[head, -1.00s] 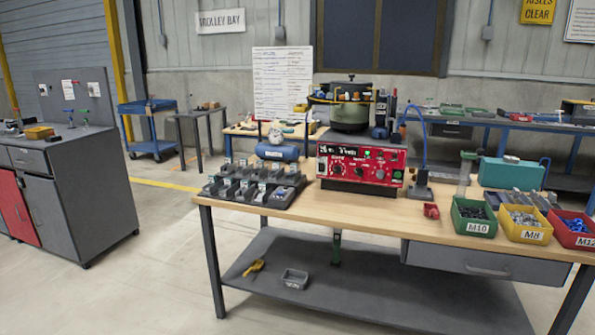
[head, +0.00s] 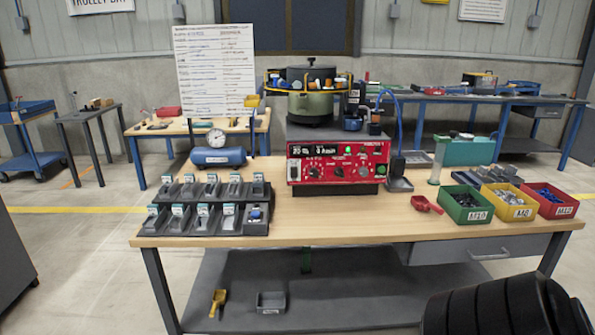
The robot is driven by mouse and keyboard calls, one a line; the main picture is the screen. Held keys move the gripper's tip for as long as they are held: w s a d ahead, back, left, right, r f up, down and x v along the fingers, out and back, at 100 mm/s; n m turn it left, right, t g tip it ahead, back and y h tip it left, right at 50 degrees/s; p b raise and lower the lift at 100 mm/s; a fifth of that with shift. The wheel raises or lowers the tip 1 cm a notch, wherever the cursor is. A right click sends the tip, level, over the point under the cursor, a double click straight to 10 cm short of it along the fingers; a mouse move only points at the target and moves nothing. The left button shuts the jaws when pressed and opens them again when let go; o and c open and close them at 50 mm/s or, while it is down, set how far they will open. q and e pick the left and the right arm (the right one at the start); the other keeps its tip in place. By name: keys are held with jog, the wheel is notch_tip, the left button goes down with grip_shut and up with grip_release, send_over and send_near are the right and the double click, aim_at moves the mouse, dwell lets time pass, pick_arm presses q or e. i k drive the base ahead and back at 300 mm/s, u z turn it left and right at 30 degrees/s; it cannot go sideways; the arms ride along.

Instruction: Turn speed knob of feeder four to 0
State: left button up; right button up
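The red feeder control box (head: 338,162) stands on the wooden workbench under the bowl feeder (head: 310,92). Its front panel has a small lit display, several dark knobs and a green-lit button. One dark knob (head: 339,171) sits near the middle of the panel; its label and pointer are too small to read. The unit's number is not clearly legible. A black ribbed part of my own body shows at the lower right. Neither gripper is in view, and nothing touches the box.
On the workbench (head: 290,231), a rack of small parts (head: 205,205) lies left of the box. A blue air tank (head: 218,157) is behind it. The bench front is clear.

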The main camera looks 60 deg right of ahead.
aim_at(314, 172)
jog(key=z, duration=0.7)
jog(key=i, duration=0.9)
jog(key=z, duration=1)
